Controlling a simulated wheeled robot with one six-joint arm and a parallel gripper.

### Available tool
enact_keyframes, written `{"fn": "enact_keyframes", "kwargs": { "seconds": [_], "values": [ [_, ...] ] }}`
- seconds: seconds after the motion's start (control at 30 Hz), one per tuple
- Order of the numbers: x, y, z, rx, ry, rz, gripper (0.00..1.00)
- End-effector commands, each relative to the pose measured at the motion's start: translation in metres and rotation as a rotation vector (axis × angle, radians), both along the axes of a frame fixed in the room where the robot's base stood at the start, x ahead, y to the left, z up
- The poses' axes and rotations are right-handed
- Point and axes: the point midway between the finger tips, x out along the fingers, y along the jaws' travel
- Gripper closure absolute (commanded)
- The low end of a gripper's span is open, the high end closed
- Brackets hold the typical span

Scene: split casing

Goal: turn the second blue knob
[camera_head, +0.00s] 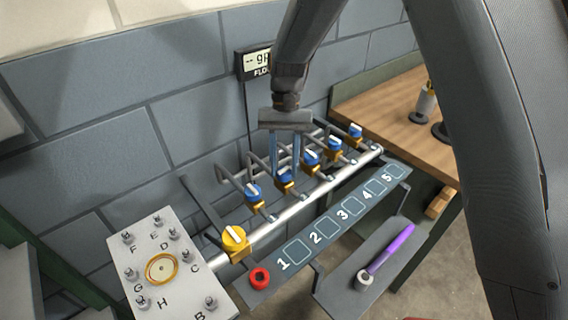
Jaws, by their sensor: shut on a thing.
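A row of blue knobs with white pointers stands on valves along a pale pipe (310,203). The first blue knob (253,192) is at the lower left of the row. The second blue knob (286,180) is between the fingers of my gripper (285,172), which points down and is shut on it. The fingers partly hide this knob, so I cannot tell which way its pointer faces. The third (311,157), fourth (335,144) and fifth (355,131) blue knobs run up to the right.
A yellow knob (234,238) is at the pipe's left end. A strip numbered 1 to 5 (331,228) runs in front. Also near are a red ring (260,278), a lettered panel (183,300), a shelf with a purple-handled tool (390,248), a display (253,61) and a wooden bench (385,100).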

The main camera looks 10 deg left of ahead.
Motion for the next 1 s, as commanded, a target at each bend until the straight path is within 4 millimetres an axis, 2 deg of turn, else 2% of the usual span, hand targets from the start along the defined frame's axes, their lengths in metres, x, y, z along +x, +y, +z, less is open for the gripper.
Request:
{"fn": "enact_keyframes", "kwargs": {
  "seconds": [0.53,0.57,0.67,1.0],
  "values": [
    [-0.0003,0.0003,0.0,0.001,0.0,-0.027,0.9],
    [-0.0003,0.0004,0.0,0.001,0.0,-0.027,0.66],
    [-0.0003,0.0002,0.0,0.0,0.0,-0.026,0.5],
    [0.0014,0.0001,0.0024,0.001,-0.001,-0.026,0.5]
  ]
}}
